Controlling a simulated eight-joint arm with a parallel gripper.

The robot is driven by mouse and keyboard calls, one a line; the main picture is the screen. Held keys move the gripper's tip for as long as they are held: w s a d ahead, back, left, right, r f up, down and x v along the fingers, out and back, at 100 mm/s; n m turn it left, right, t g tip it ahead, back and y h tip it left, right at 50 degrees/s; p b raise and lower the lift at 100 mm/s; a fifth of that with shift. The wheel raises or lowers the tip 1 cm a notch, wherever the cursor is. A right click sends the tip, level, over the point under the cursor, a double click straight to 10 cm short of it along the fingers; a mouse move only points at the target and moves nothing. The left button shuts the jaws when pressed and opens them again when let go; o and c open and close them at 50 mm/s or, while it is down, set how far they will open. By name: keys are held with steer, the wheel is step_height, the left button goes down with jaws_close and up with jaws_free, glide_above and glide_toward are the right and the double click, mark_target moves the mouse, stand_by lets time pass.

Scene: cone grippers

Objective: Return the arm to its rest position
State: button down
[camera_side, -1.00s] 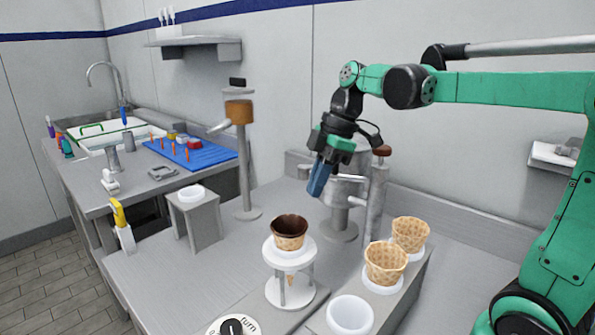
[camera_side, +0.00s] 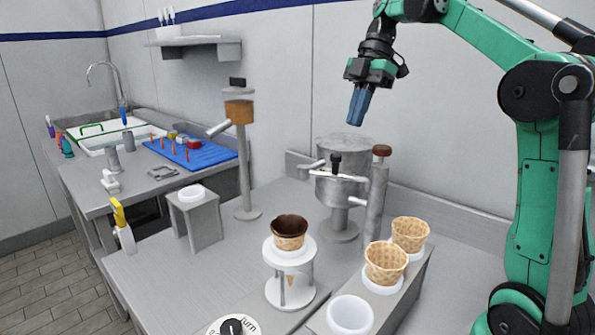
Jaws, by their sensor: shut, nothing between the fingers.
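My gripper (camera_side: 356,121) is raised in the air above the metal machine (camera_side: 340,185), with its blue fingers shut and pointing down. Nothing shows between the fingers. A waffle cone with a dark chocolate rim (camera_side: 289,238) stands upright in the round white stand (camera_side: 291,258), well below and to the left of my gripper. Two plain waffle cones, a nearer one (camera_side: 386,265) and a farther one (camera_side: 410,234), stand in the cone rack at the right.
An empty white cone holder (camera_side: 350,314) sits at the near end of the rack. A post with a brown-banded container (camera_side: 240,110) stands left of the machine. A small grey stand (camera_side: 202,225) is at the left. The air around my gripper is clear.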

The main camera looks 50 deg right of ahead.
steer(key=w+a+f+m+t, duration=0.1)
steer(key=a+f+m, duration=0.1)
steer(key=a+f, duration=0.1)
steer(key=w+a+f+m+h, duration=0.1)
steer(key=w+a+f+m, duration=0.1)
steer(key=a+f+m, duration=0.1)
steer(key=w+a+f+m+t, duration=0.1)
steer(key=a+f+m, duration=0.2)
steer(key=a+f, duration=0.1)
steer(key=shift+w+a+t+h, duration=0.25)
steer(key=shift+a+t+h, duration=0.05)
steer(key=shift+a, duration=0.25)
steer(key=shift+w+a+m, duration=0.15)
steer(key=shift+w+m, duration=0.2)
steer(key=shift+m, duration=0.35)
steer(key=shift+h, duration=0.3)
steer(key=shift+w+a+r, duration=0.2)
steer(key=shift+w+r, duration=0.15)
steer(key=shift+r, duration=0.5)
steer(key=shift+w+a+r, duration=0.15)
steer(key=shift+w+r, duration=0.15)
steer(key=shift+r, duration=0.6)
steer(key=shift+w+a+r, duration=0.2)
steer(key=shift+w+r, duration=0.15)
steer(key=shift+r, duration=0.5)
